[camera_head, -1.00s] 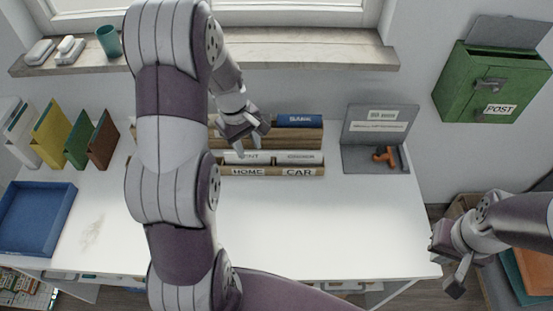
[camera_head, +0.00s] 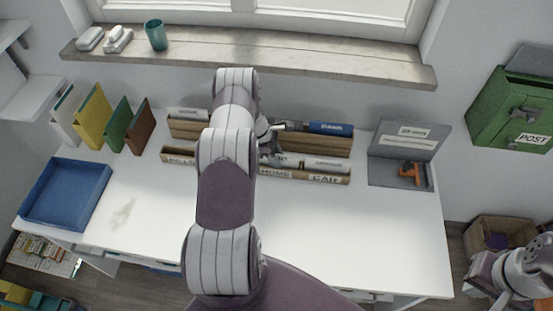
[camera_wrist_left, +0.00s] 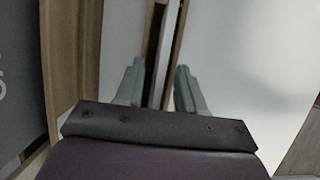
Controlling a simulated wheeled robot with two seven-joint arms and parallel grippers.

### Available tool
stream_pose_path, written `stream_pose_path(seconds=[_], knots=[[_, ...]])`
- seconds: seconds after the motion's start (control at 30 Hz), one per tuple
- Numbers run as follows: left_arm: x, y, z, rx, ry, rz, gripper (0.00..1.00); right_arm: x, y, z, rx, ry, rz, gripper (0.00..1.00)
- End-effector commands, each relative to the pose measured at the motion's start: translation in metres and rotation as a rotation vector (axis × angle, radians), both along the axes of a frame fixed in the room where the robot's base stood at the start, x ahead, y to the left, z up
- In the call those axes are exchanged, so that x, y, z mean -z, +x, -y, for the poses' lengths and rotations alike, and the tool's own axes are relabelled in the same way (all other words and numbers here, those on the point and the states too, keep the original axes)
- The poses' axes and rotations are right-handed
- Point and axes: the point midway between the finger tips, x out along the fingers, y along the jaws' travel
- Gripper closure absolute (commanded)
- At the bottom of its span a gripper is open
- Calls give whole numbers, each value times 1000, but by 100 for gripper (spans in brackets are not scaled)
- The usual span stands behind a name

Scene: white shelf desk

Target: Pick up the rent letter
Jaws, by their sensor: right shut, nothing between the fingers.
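The rent letter (camera_head: 287,160) is a white envelope in the front wooden rack (camera_head: 340,172) above the HOME label. My left arm hides most of it, and only the end of its lettering shows. My left gripper (camera_head: 272,140) is over the rack at that spot, partly hidden by my arm. In the left wrist view its fingers (camera_wrist_left: 160,88) are apart, with the rack's thin wooden edges and a narrow pale strip between them. I cannot tell whether they touch the letter. My right gripper (camera_head: 500,302) is shut and empty at the lower right, away from the desk.
A taller rack (camera_head: 300,140) with a blue-labelled item stands behind. A grey stamp box (camera_head: 400,175) is to the right, and a green post box (camera_head: 515,110) hangs on the wall. A blue tray (camera_head: 65,195) and upright folders (camera_head: 95,115) are left. The desk's front is clear.

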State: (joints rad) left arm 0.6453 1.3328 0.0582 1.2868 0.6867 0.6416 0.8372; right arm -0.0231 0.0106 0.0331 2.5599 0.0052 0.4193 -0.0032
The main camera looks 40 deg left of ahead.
Motion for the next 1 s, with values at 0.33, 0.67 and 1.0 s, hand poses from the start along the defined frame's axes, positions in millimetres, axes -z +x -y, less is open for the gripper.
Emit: stream_pose_path(seconds=[0.33,0.67,1.0], knots=[[3,1,0,1,2,1,62,1,0,0,0,0,-1,100],[5,1,0,1,2,1,62,6,0,0,0,0,-1,100],[7,1,0,0,2,1,62,9,0,0,0,0,-1,100]])
